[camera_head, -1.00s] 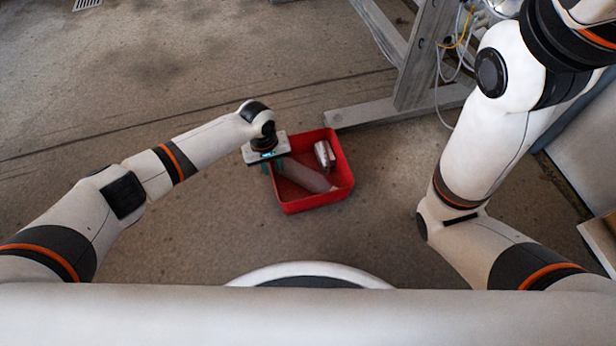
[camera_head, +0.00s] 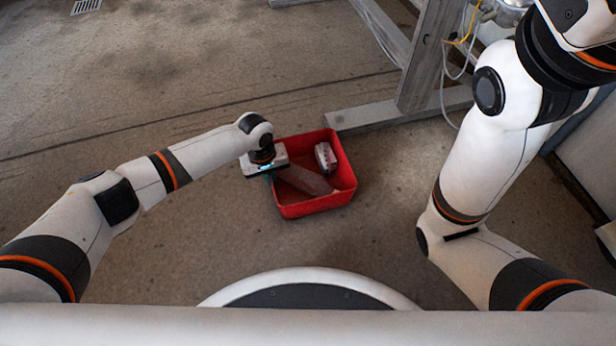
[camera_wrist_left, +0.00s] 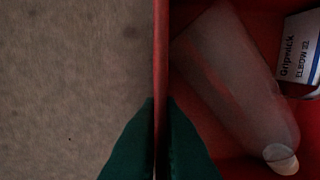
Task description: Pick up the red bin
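The red bin (camera_head: 315,207) stands on the floor at the middle of the head view, with its open top facing up. My left gripper (camera_head: 268,177) is at the bin's left wall. In the left wrist view, its green fingers (camera_wrist_left: 160,135) lie on either side of the bin's thin red wall (camera_wrist_left: 160,50), close against it, one outside and one inside. It appears shut on that wall. In the bin lie a translucent bottle-like item (camera_wrist_left: 235,80) and a white box with printed text (camera_wrist_left: 300,48). My right gripper is outside the head view; only its arm shows at the right.
A grey wooden frame foot (camera_head: 395,113) lies on the floor just behind the bin. Cables (camera_head: 450,85) hang by the frame at the upper right. The floor to the left of the bin is clear.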

